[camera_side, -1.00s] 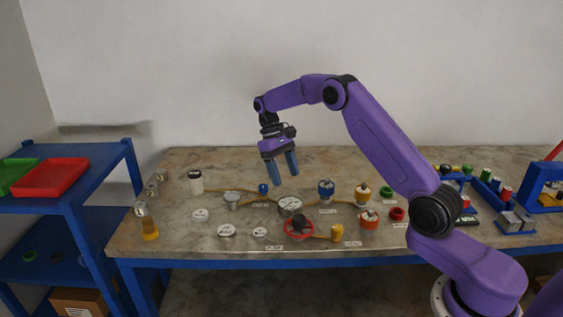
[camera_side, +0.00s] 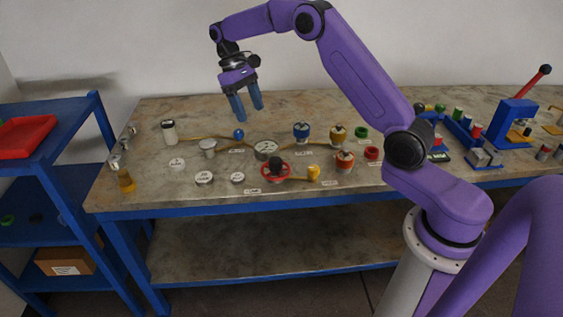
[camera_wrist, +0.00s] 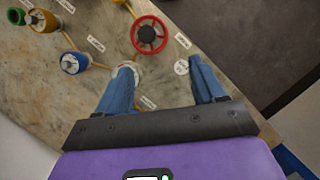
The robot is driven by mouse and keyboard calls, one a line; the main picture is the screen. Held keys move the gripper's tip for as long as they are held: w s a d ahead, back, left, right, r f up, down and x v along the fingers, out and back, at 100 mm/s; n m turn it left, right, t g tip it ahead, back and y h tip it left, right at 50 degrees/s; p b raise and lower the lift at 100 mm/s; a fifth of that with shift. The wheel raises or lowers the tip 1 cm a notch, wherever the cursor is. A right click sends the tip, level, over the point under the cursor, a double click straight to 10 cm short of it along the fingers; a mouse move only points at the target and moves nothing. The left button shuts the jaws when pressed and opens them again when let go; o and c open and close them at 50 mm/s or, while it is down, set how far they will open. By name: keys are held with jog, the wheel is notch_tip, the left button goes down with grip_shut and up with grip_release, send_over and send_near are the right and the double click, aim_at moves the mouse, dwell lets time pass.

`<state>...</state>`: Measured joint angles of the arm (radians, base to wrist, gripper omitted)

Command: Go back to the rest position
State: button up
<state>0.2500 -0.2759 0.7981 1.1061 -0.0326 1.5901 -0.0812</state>
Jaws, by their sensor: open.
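My gripper (camera_side: 247,110) is open and empty, raised above the back half of the table (camera_side: 240,275). Its two blue fingers point down. In the wrist view my gripper (camera_wrist: 165,85) also shows open with nothing between its fingers. Below it on the tabletop are a blue-topped piece (camera_side: 239,134), a round grey flanged vessel (camera_side: 266,149) and a red ring handwheel (camera_side: 275,170). The fingers are clear of all of these.
White lids (camera_side: 204,178) lie front left. A blue shelf with a red tray (camera_side: 24,137) is at the left, a blue stand (camera_side: 512,122) at the right.

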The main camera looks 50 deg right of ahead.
jog(key=s+a+r+n+t, duration=0.1)
jog(key=s+a+r+n, duration=0.15)
jog(key=s+a, duration=0.5)
jog(key=s+a+r+n+t, duration=0.2)
jog(key=s+a+n, duration=0.25)
jog(key=s, duration=0.65)
jog(key=s+d+f+n, duration=0.1)
jog(key=s+d+n, duration=0.1)
jog(key=s, duration=0.8)
jog(key=s+d+f+n+t, duration=0.1)
jog(key=s+f+n, duration=0.1)
jog(key=s, duration=0.8)
jog(key=shift+d+y, duration=0.4)
jog(key=shift+s, duration=0.1)
